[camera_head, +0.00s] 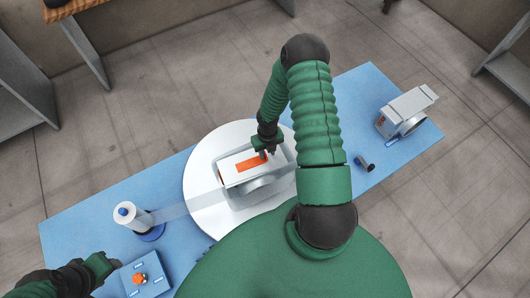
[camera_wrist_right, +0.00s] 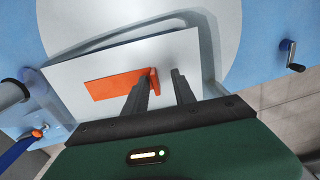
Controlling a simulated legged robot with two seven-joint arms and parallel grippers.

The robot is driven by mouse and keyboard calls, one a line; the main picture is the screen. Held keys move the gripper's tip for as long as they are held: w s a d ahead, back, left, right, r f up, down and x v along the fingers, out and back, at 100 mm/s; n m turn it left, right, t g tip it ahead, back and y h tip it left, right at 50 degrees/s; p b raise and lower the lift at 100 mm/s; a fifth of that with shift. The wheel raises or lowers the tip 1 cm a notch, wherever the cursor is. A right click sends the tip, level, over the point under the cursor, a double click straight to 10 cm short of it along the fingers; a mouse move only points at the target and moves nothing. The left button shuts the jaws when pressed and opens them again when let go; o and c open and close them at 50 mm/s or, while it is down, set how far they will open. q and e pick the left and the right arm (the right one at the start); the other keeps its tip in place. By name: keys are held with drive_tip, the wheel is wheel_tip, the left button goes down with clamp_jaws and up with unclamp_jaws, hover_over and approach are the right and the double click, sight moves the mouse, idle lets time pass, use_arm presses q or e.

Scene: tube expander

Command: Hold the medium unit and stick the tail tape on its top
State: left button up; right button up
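The medium unit, a pale grey box (camera_head: 228,172), sits on a round white turntable (camera_head: 200,165). A flat orange tail tape (camera_head: 250,165) lies on its white top face. In the right wrist view the tape (camera_wrist_right: 112,88) has a short end standing up beside my left-hand finger. My right gripper (camera_head: 264,153) is over the unit's top at the tape's right end. Its two fingers (camera_wrist_right: 163,72) are apart, with a gap between them. My left gripper (camera_head: 112,263) is at the lower left, beside a blue box, away from the unit; its fingers are unclear.
A clear film strip (camera_head: 190,207) runs from a white roll on a post (camera_head: 131,214) to the unit. The blue box (camera_head: 155,283) has an orange knob (camera_head: 139,279). A grey unit (camera_head: 407,106) and small dark handle (camera_head: 364,163) are on the right of the blue table (camera_head: 80,222).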

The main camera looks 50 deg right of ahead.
drive_tip(key=shift+d+f, duration=0.3)
drive_tip(key=shift+d, duration=0.45)
wheel_tip(320, 180, up, 9)
drive_tip(key=a, duration=0.1)
wheel_tip(320, 180, up, 5)
drive_tip(key=m+b, duration=0.5)
drive_tip(key=m, duration=0.2)
hover_over(260, 163)
use_arm(q)
drive_tip(key=s+b+x, duration=0.3)
drive_tip(key=b+x, duration=0.6)
drive_tip(key=x, duration=0.5)
drive_tip(key=shift+d+f+b, duration=0.25)
drive_tip(key=shift+f+b, duration=0.1)
drive_tip(key=shift+f, duration=0.2)
use_arm(e)
drive_tip(key=s+a+m+t, duration=0.2)
drive_tip(key=a+m, duration=1.3)
drive_tip(key=m, duration=0.9)
drive_tip(key=shift+a+f+t, duration=0.2)
drive_tip(key=shift+a+t, duration=0.1)
